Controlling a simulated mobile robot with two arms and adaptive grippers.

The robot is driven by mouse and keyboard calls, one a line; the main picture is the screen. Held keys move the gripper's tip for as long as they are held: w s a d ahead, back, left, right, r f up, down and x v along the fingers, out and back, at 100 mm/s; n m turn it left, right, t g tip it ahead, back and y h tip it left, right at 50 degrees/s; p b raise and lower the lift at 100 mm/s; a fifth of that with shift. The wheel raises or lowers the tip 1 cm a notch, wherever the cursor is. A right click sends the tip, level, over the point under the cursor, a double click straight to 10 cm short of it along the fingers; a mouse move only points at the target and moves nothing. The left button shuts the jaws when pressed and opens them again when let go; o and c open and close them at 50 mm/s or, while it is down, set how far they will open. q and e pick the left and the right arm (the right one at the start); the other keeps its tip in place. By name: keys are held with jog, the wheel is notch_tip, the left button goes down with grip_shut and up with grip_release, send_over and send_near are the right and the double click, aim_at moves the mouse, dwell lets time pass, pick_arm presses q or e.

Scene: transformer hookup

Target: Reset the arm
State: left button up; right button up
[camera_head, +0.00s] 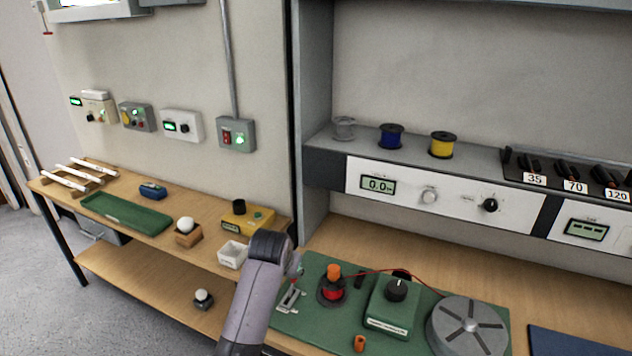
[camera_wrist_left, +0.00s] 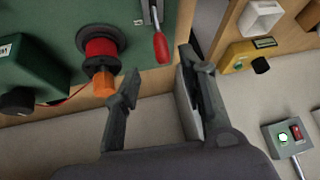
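My left gripper (camera_wrist_left: 160,68) is open in the left wrist view, with an empty gap between its two dark fingers. A lever with a red handle (camera_wrist_left: 160,47) appears just past the fingertips. Beside it are a red spool (camera_wrist_left: 100,47) and an orange cap (camera_wrist_left: 103,84). In the head view, a grey arm (camera_head: 262,285) of mine rises from the bottom, next to the small lever plate (camera_head: 291,298) on the green board (camera_head: 317,272). My right gripper does not show.
The green board also carries a green box with a black knob (camera_head: 393,305) and a grey slotted disc (camera_head: 467,325). A thin red wire (camera_head: 378,270) runs over it. A white tray (camera_head: 232,254) and yellow device (camera_head: 246,216) stand on the left bench. A shelf with meters (camera_head: 440,195) is behind.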

pick_arm(q)
jog(key=s+a+f+g, duration=0.1)
jog(key=s+a+f, duration=0.1)
jog(key=s+f, duration=0.3)
jog(key=s+a+f+n, duration=0.1)
jog(key=s+a+f, duration=0.1)
jog(key=s, duration=0.6)
jog(key=s+a+f+g, duration=0.1)
jog(key=s+a+f, duration=0.25)
jog(key=s, duration=0.25)
jog(key=s+a+r+g, duration=0.1)
jog(key=s+a+r, duration=0.1)
jog(key=s, duration=2)
notch_tip(320, 180, down, 30)
jog(key=s+f+g+b, duration=0.1)
jog(key=s+g+b, duration=0.1)
jog(key=s+a+f+m+b, duration=0.1)
jog(key=s+a+f, duration=0.1)
jog(key=s+f, duration=1.3)
jog(key=shift+s+a+f+g+b, duration=0.3)
jog(key=shift+s+g+b, duration=0.1)
jog(key=shift+s, duration=0.1)
